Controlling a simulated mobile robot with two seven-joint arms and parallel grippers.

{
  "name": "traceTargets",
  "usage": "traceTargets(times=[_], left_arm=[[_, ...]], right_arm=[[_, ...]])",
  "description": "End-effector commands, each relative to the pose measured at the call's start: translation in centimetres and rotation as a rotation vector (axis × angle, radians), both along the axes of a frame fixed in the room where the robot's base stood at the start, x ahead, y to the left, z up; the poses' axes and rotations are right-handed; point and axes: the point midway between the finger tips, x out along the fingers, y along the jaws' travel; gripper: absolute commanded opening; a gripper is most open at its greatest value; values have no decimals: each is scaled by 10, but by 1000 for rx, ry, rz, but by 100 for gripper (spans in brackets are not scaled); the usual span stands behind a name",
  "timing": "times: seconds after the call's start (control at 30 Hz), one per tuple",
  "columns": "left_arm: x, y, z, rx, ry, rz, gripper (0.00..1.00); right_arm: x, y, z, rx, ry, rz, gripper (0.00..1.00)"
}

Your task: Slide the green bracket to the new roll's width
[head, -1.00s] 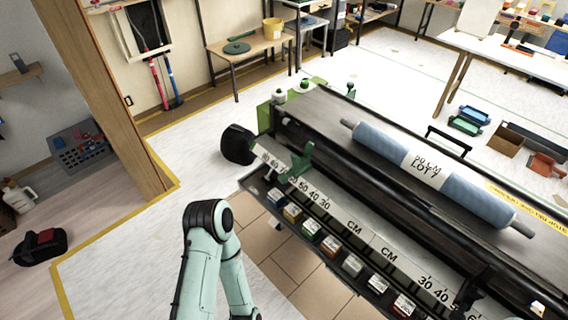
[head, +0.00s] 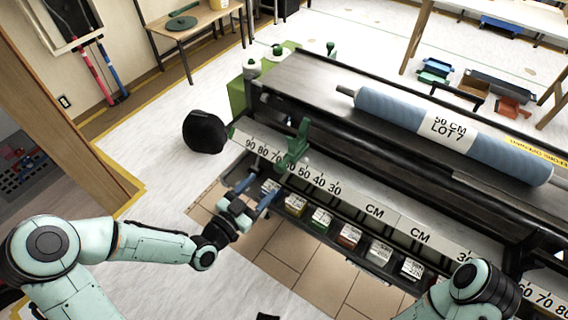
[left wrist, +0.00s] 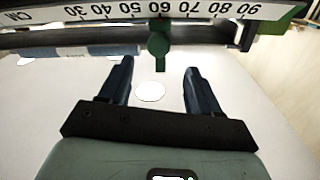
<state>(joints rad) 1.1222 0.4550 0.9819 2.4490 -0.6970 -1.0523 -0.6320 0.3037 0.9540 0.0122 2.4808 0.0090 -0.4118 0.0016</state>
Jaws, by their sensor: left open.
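The green bracket (head: 293,148) stands on the white centimetre scale (head: 324,184) at the machine's front, near the 60 to 70 marks. In the left wrist view the bracket (left wrist: 158,45) hangs at about the 60 mark, ahead of and between my fingers. My left gripper (head: 256,191) is open and empty, just in front of the bracket and apart from it; its two dark fingers also show in the left wrist view (left wrist: 154,80). The blue new roll (head: 476,146), labelled "50 CM LOT 7", lies on top of the machine. My right arm shows at the lower right; its gripper is not clearly seen.
A tray (head: 378,258) of several small coloured boxes runs below the scale, close to my left gripper. The floor in front is clear.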

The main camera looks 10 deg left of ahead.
Motion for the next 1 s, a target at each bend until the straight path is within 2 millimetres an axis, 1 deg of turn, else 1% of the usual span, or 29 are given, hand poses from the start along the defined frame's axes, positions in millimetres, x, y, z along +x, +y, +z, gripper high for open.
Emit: traceTargets(times=[0.03, 0.3, 0.5, 0.6, 0.7, 0.97, 1.0], left_arm=[[8, -5, 0, -4, -3, -4, 63], [62, -27, -1, -8, 1, -3, 63], [92, -39, -1, -7, 4, -1, 63], [101, -42, -1, -7, 5, 0, 63], [105, -44, -1, -5, 6, 0, 63], [107, -44, -1, -4, 6, 0, 63], [107, -44, -1, -4, 6, 0, 59]], right_arm=[[0, 0, -2, -1, -2, -1, 100], [3, 0, -8, -1, -11, -3, 100], [4, 0, -10, -2, -15, -4, 100], [4, 0, -10, -2, -16, -3, 100], [4, 0, -10, -2, -16, -3, 100], [5, 0, -10, -2, -16, -3, 100], [5, 0, -10, -2, -17, -3, 100]])
